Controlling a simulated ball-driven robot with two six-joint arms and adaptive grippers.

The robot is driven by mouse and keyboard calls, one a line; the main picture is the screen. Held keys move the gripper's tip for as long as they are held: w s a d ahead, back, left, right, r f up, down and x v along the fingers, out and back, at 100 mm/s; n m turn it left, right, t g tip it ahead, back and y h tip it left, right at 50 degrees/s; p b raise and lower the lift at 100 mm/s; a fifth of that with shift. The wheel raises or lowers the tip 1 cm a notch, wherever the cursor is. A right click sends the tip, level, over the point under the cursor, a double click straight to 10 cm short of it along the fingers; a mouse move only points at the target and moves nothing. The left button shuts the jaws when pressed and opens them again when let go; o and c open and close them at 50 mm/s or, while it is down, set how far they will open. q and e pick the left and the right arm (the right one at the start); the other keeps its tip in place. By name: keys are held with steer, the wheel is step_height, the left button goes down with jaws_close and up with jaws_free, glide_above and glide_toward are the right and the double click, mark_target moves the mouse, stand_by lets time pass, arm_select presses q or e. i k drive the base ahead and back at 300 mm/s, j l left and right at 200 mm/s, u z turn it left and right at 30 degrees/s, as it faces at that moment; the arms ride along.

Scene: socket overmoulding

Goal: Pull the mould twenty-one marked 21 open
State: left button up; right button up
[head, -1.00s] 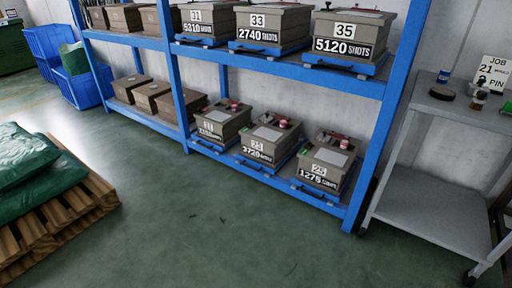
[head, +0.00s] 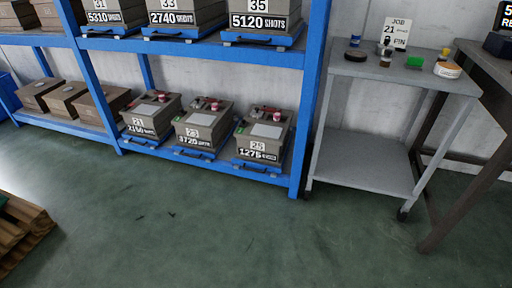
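The mould marked 21 (head: 149,116) is a grey-brown box on the lower shelf of the blue rack, the leftmost of three there. It has a number plate and a shots label on its front and small items on its top. It sits on a blue tray with a handle (head: 138,141) at the front, flush with its neighbours as far as I can tell. Beside it stand the mould marked 23 (head: 203,128) and the mould marked 25 (head: 263,137). Neither of my grippers shows in the head view.
The blue rack (head: 317,90) holds moulds 31, 33 and 35 above and brown boxes (head: 101,103) at lower left. A grey trolley (head: 365,160) with a job 21 card (head: 396,32) stands right, next to a dark table. A pallet (head: 22,235) lies at left. The green floor in front is clear.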

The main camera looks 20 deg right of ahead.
mark_target(148, 121)
steer(key=i+j, duration=0.4)
steer(key=i+j+u, duration=0.15)
steer(key=i+j, duration=0.25)
steer(key=i, duration=0.15)
steer(key=i+j, duration=0.3)
steer(key=i, duration=0.2)
steer(key=i+j+u, duration=0.1)
steer(key=i+j, duration=0.25)
steer(key=i, duration=0.15)
steer(key=i+j, duration=0.3)
steer(key=i, duration=0.2)
steer(key=i+j+u, duration=0.15)
steer(key=i+j, duration=0.15)
steer(key=i, duration=0.2)
